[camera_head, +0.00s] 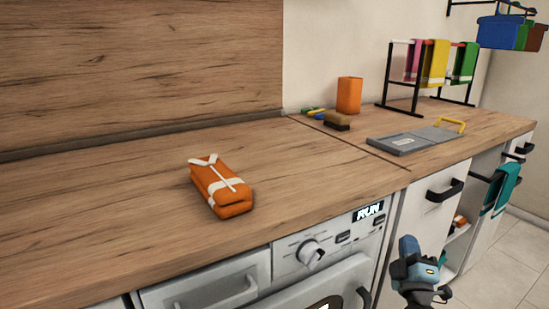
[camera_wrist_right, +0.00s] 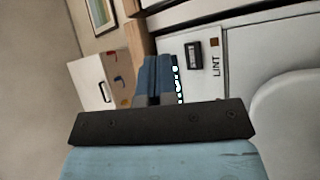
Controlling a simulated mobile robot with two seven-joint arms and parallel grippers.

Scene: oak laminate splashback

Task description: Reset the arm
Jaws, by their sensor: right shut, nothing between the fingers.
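My right gripper (camera_head: 408,243) is low in front of the cabinets, at the bottom right of the head view, below the counter edge. Its blue fingers are together and empty. They also show in the right wrist view (camera_wrist_right: 155,76), beyond the dark bar of the hand, with nothing between them. My left gripper is not in the head view.
An orange bundle with white straps (camera_head: 221,187) lies on the wooden counter (camera_head: 100,215). Behind are an orange cup (camera_head: 349,95), a brush (camera_head: 337,121), a grey board (camera_head: 414,139) and a towel rack (camera_head: 404,78). The washing machine (camera_head: 320,262) and cabinet handles are near my gripper.

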